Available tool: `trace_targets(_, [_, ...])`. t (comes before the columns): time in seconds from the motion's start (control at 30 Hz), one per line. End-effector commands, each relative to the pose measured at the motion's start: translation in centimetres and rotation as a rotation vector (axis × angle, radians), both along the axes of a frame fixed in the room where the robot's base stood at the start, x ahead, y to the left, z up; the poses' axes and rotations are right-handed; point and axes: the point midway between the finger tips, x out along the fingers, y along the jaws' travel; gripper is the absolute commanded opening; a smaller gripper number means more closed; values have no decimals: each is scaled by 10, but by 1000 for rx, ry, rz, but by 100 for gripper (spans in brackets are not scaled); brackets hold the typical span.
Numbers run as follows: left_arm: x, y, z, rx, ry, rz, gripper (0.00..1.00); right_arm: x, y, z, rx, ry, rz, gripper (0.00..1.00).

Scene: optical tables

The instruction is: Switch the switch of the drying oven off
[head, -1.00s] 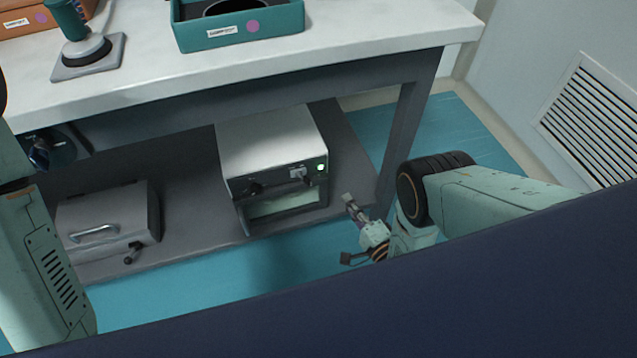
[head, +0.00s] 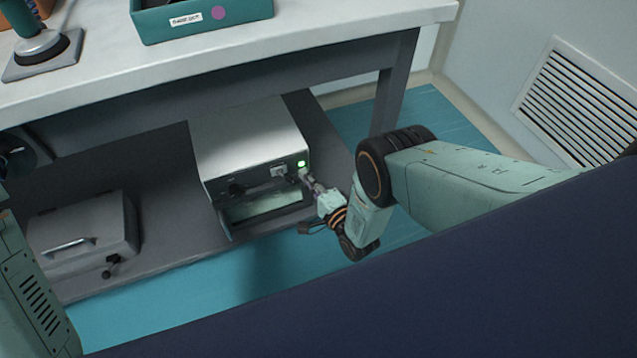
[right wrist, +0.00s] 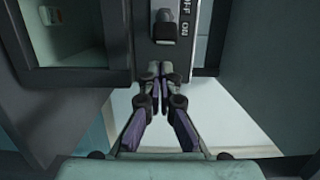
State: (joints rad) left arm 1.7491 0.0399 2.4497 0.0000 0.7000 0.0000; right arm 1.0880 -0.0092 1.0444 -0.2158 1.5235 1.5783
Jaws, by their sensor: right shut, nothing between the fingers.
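The drying oven (head: 248,135) is a pale box with a dark front, on the lower shelf under the table. Its switch (head: 279,171) sits on the front's upper strip, left of a lit green lamp (head: 301,163). The right wrist view shows the switch (right wrist: 165,28) close up, with OFF and ON lettering beside it; I cannot tell its position. My right gripper (head: 307,178) is at the front's right end, just below the lamp. In the wrist view its fingertips (right wrist: 160,70) are shut and empty, just below the switch, contact unclear. My left gripper is not in view.
A grey lidded box (head: 82,232) with a handle stands on the shelf, left of the oven. The table leg (head: 392,95) rises behind my right arm. A teal bin (head: 205,18) sits on the tabletop. Blue floor (head: 190,300) is clear in front.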

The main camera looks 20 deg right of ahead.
Motion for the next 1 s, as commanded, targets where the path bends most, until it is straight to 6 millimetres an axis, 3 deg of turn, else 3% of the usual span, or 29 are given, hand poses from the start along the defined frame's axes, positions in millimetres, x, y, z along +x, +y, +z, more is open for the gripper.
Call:
trace_targets(0.23, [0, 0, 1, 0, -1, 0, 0, -10, 17, 3, -1, -3, -1, 0])
trace_targets(1.0, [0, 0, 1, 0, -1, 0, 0, -12, 18, 3, -1, -4, -35, 0])
